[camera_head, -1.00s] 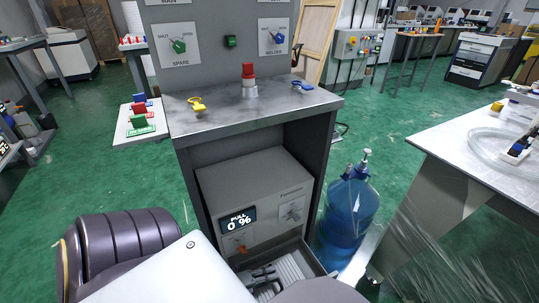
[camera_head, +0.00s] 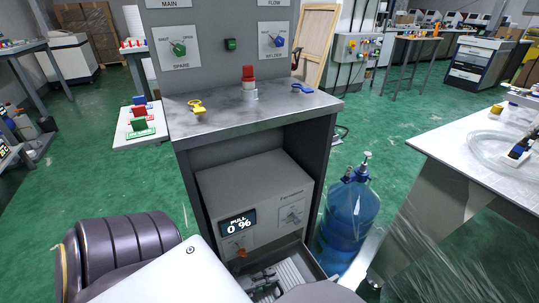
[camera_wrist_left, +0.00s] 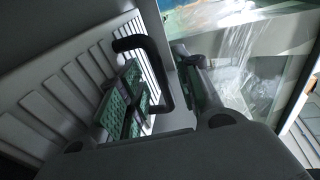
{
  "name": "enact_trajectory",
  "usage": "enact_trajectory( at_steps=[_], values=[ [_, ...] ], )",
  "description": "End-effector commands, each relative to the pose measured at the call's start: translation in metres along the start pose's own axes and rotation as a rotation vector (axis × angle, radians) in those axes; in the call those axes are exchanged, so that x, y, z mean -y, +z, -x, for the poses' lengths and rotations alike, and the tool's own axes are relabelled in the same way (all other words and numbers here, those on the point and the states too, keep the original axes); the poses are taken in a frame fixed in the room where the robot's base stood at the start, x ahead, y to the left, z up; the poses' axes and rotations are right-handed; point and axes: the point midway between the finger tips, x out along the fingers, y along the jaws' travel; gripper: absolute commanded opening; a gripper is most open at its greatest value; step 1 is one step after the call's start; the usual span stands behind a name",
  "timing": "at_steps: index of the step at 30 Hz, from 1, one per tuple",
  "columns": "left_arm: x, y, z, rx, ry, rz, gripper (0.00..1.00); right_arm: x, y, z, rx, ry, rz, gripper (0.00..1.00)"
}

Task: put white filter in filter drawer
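The filter drawer (camera_head: 319,269) is pulled out at the bottom of the grey cabinet. The white ribbed filter (camera_head: 291,272) appears to lie inside it, partly covered by my arm. In the left wrist view the pale ribbed surface (camera_wrist_left: 92,75) fills the left side, and a black U-shaped handle (camera_wrist_left: 160,70) stands out near it. My left gripper (camera_head: 264,279) is low at the drawer, beside the filter. In the wrist view its green-padded fingers are spread apart, with the handle between or just beyond them; contact is unclear. My right gripper is not visible.
A furnace unit (camera_head: 262,200) with a display reading 0 % sits above the drawer. A blue water bottle (camera_head: 347,212) stands close on the right. The cabinet top (camera_head: 225,115) holds a red button and yellow and blue items. A white-topped table (camera_head: 465,140) is further right.

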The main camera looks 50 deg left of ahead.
Motion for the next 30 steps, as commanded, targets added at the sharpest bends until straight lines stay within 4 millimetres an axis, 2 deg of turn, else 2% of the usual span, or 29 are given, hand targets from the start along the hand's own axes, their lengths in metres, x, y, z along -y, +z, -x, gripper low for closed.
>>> enact_trajectory(
  at_steps=[7,11,30],
  values=[
    [0.003,0.000,0.001,0.000,0.000,0.000,0.33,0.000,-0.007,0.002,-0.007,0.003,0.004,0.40],
    [0.002,0.000,0.014,0.001,0.003,0.001,0.33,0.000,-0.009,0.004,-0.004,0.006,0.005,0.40],
    [0.003,0.000,0.103,0.000,0.002,0.000,0.33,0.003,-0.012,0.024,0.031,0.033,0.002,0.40]
  ],
)
